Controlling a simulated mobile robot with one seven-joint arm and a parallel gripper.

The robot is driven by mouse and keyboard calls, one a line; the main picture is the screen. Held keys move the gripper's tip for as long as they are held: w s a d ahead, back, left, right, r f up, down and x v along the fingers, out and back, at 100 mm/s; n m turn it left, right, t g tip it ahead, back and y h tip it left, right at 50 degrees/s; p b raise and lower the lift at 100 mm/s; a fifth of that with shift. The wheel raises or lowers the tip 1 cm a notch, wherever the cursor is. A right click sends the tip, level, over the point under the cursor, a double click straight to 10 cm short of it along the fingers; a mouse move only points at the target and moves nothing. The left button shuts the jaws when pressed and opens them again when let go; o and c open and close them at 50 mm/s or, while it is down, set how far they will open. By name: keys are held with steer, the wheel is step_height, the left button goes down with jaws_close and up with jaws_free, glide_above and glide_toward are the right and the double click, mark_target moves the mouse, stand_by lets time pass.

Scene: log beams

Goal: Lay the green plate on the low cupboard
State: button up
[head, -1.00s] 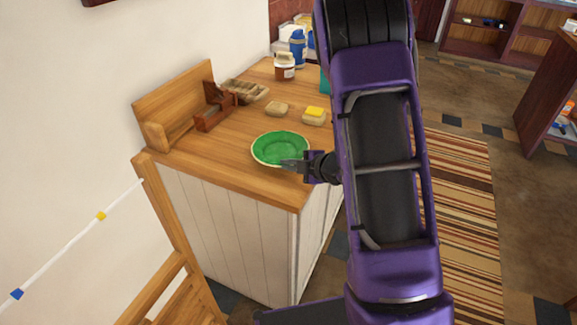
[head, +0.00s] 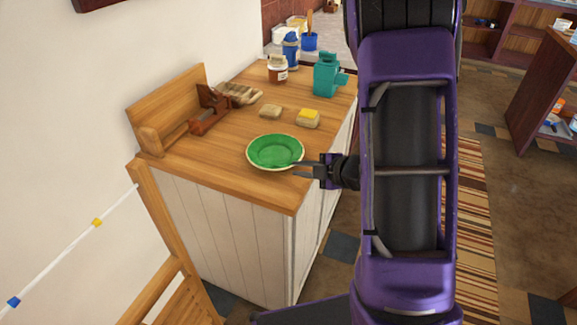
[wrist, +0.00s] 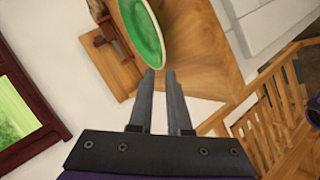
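The green plate (head: 275,152) with a pale rim lies on the wooden top of the low cupboard (head: 220,175), near its front right part. The plate looks flat on the top. My gripper (head: 304,168) is just right of the plate, its fingertips close to the rim. In the wrist view the plate (wrist: 143,32) is ahead of my fingertips (wrist: 160,72). The two fingers stand apart with nothing between them. Whether a fingertip still touches the rim is hard to tell.
Behind the plate are a sponge-topped block (head: 308,118), another small block (head: 271,111), a teal object (head: 327,76), a jar (head: 277,70) and a blue bottle (head: 291,48). A wooden rack (head: 170,108) stands at the left. A wooden chair (head: 165,250) is in front.

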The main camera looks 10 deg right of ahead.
steer(key=shift+v, duration=2.3)
